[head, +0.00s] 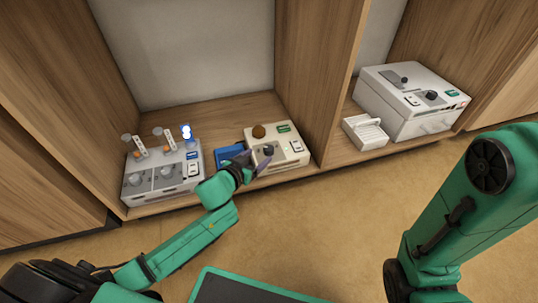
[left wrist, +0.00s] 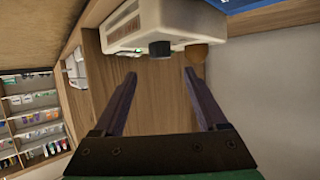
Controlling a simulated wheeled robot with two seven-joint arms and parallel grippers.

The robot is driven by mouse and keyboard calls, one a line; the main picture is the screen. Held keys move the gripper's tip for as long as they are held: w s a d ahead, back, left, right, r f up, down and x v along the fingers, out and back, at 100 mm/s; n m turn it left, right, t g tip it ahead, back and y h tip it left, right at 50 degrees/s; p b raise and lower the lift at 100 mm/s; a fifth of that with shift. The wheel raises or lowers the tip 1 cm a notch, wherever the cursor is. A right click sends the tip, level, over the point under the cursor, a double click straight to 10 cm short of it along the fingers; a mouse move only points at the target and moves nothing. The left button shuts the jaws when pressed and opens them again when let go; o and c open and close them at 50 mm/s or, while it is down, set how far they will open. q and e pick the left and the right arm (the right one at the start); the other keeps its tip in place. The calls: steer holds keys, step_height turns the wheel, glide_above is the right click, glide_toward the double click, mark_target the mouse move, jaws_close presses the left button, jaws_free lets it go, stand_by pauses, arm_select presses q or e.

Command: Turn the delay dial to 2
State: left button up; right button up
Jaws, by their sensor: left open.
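A cream control box (head: 290,157) stands on the low shelf. It has a dark dial (head: 268,150), a brown round knob (head: 258,131), a green label and a white switch. I cannot read any numbers or the dial's setting. My left gripper (head: 256,161) is at the front of this box, close to the dark dial. In the left wrist view my left gripper (left wrist: 158,73) is open and empty; the dark dial (left wrist: 160,49) and brown knob (left wrist: 197,53) lie just beyond its fingertips, apart from them. My right arm shows at the right, but its gripper is out of view.
A grey box with two knobs (head: 162,178) stands to the left, with a blue object (head: 229,155) between. A wooden upright (head: 312,80) rises on the right; past it are a white machine (head: 412,103) and a small white basket (head: 365,133).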

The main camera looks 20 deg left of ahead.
mark_target(269, 148)
arm_select(q)
steer(key=b+x, duration=0.1)
steer(key=x, duration=0.1)
steer(key=b+x, duration=0.2)
steer(key=x, duration=0.1)
steer(key=b+x, duration=0.1)
steer(key=x, duration=0.2)
steer(key=shift+f, duration=0.35)
steer(key=shift+w+d+b, duration=0.1)
steer(key=shift+w+b, duration=0.2)
steer(key=shift+w, duration=0.25)
jaws_close()
steer(key=shift+r, duration=0.1)
